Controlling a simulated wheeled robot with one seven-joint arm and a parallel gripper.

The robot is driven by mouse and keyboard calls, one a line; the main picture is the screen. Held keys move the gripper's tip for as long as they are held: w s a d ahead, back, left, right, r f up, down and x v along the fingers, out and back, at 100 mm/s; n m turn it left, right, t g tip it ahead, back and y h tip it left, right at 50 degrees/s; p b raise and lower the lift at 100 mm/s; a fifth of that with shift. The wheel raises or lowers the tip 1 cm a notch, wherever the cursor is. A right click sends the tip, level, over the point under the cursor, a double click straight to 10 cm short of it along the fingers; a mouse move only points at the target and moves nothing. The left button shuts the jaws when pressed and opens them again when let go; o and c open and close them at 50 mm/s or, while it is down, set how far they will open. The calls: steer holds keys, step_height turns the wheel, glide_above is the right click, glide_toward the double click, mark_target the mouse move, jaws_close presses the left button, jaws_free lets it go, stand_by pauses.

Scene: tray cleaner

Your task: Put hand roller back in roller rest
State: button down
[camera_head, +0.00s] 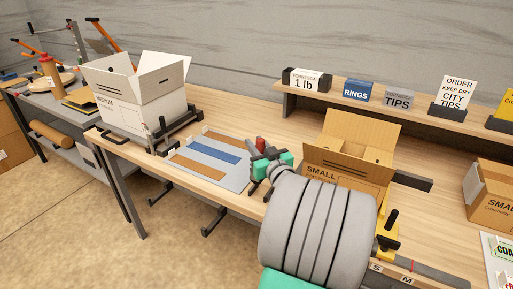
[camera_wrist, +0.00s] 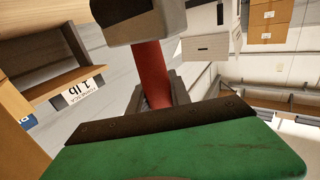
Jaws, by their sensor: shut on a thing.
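My gripper (camera_head: 270,164) is shut on the hand roller. A red part of the roller (camera_head: 260,144) shows just beyond the teal fingers. In the wrist view the red, handle-like part of the hand roller (camera_wrist: 152,75) stands between a dark block at the top and the dark-edged green part at the bottom. The roller's far end is hidden. The gripper is at the right edge of the grey mat (camera_head: 232,182); its height above the bench is hard to tell. I cannot make out the roller rest for certain in either view.
A white open box (camera_head: 145,105) stands at the bench's left end. A brown open box (camera_head: 345,165) stands right of my gripper, with a yellow fixture (camera_head: 388,244) in front of it. A shelf with signs (camera_head: 415,118) runs behind. The bench between white box and shelf is mostly clear.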

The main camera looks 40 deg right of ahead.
steer(key=shift+s+d+r, duration=0.1)
steer(key=shift+d+r, duration=0.05)
steer(key=shift+d, duration=0.1)
steer(key=shift+a+b, duration=0.1)
steer(key=shift+b, duration=0.35)
steer(key=shift+s+f+b, duration=0.1)
steer(key=shift+f+b, duration=0.25)
step_height(320, 180, down, 6)
steer(key=b, duration=0.7)
steer(key=shift+r, duration=0.1)
steer(key=shift+f+b, duration=0.3)
steer(key=shift+b, duration=0.2)
steer(key=c, duration=1.1)
jaws_free()
